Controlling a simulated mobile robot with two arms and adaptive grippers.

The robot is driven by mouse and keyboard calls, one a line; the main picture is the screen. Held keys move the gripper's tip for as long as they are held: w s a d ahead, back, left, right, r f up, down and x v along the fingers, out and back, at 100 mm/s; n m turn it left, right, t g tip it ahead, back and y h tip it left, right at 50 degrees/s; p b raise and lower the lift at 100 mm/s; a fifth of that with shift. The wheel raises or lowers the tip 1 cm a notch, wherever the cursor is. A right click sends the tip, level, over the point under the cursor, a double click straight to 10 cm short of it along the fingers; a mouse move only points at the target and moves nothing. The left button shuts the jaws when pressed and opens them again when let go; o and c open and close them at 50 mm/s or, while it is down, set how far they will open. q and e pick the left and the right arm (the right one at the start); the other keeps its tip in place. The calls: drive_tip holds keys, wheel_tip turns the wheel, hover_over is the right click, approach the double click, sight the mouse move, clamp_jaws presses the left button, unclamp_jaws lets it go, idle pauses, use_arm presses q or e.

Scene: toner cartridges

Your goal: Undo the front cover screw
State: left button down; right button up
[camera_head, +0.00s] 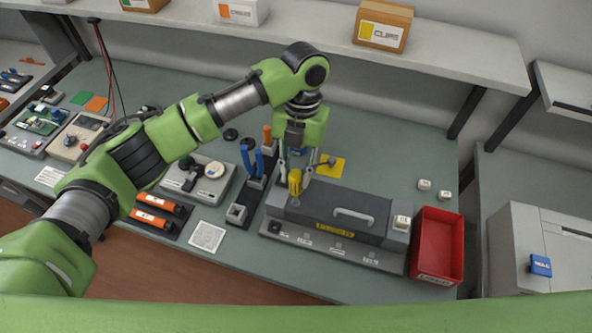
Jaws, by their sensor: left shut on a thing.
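The dark grey cartridge (322,213) sits in a lighter grey holder (300,240) on the green bench, with a grey handle and a yellow label on its front. My left gripper (296,177) points down above the cartridge's left end. It is shut on a yellow-handled screwdriver (295,184), held upright. The screwdriver's lower end is at or just above the cartridge's left end; I cannot tell whether it touches. The front cover screw is too small or hidden to make out. My right gripper is not in view.
A tool rack (237,213) with blue-handled pliers stands left of the cartridge. A red bin (438,245) is at its right. A yellow mat (330,166) lies behind it. A shelf (455,60) with boxes overhangs the back. Free bench lies at the back right.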

use_arm(q)
drive_tip(key=shift+f, duration=0.45)
idle(0.6)
drive_tip(key=shift+r+n+p, duration=0.15)
drive_tip(key=shift+n+p, duration=0.2)
drive_tip(key=shift+n, duration=0.05)
drive_tip(key=shift+a+n+h+p, duration=0.1)
drive_tip(key=shift+n+h+p, duration=0.2)
drive_tip(key=shift+n+p, duration=1)
drive_tip(key=shift+a+f+n, duration=0.1)
drive_tip(key=shift+f+n, duration=0.1)
drive_tip(key=shift+n, duration=1)
drive_tip(key=shift+n+h, duration=0.4)
drive_tip(key=shift+n, duration=0.2)
